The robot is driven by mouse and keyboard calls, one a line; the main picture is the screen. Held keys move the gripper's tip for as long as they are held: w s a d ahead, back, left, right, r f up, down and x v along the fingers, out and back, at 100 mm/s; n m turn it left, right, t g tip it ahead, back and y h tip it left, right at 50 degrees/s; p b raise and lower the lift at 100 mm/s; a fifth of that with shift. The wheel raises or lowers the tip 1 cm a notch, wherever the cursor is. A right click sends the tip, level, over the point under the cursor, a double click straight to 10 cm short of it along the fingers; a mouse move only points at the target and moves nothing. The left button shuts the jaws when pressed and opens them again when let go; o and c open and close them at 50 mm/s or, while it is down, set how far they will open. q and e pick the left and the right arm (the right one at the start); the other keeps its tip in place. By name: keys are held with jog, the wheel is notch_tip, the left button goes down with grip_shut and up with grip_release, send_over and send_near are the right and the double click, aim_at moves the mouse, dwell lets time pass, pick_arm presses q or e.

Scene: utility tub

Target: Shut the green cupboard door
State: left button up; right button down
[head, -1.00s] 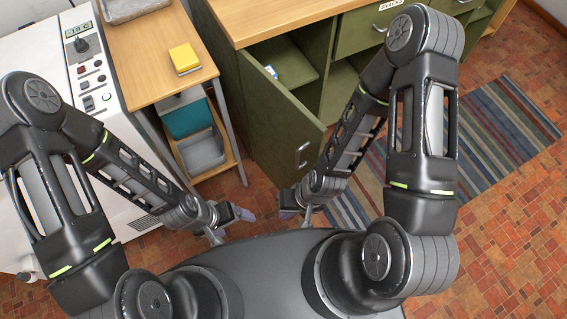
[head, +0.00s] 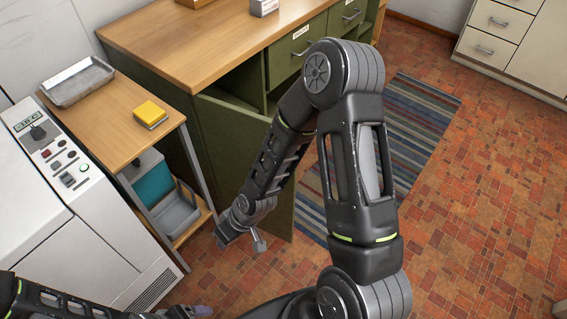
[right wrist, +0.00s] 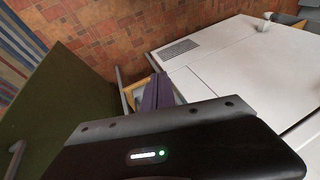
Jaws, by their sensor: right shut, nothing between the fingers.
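The green cupboard door (head: 212,135) stands open, its free edge swung out over the floor towards me. Its outer face is partly hidden behind my right arm in the head view. My right gripper (head: 222,243) is low in front of that outer face; its purple fingers are together and empty in the right wrist view (right wrist: 158,92). The door (right wrist: 65,115) fills the left of that view, with its grey handle (right wrist: 15,159) at the lower left. I cannot tell whether the gripper touches the door. My left gripper (head: 197,312) is at the bottom edge, its jaws unclear.
A wooden-topped trolley (head: 108,102) with a yellow sponge (head: 150,113) and metal tray (head: 78,80) stands left of the cupboard. A white machine (head: 60,215) is further left. A striped rug (head: 420,120) lies before the cupboard. The tiled floor (head: 470,210) at right is clear.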

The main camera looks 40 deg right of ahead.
jog(key=w+d+r+n+h+b, duration=0.2)
jog(key=w+d+r+n, duration=0.6)
jog(key=d+r+n, duration=0.25)
jog(key=s+d+r+n+g+h, duration=0.1)
jog(key=d+r+n+h, duration=0.3)
jog(key=d+r+n, duration=0.4)
jog(key=s+d+n, duration=0.1)
jog(key=d+n, duration=0.1)
jog(key=d, duration=0.1)
jog(key=shift+d+r+n+h, duration=0.2)
jog(key=shift+r+n+h, duration=0.1)
jog(key=shift+n, duration=0.05)
jog(key=shift+s+f+g, duration=0.1)
jog(key=shift+f+g, duration=0.05)
jog(key=shift+g, duration=0.15)
jog(key=w+d+f, duration=0.3)
jog(key=d+f, duration=0.2)
jog(key=f, duration=0.4)
jog(key=shift+d+f, duration=0.25)
jog(key=shift+d, duration=0.1)
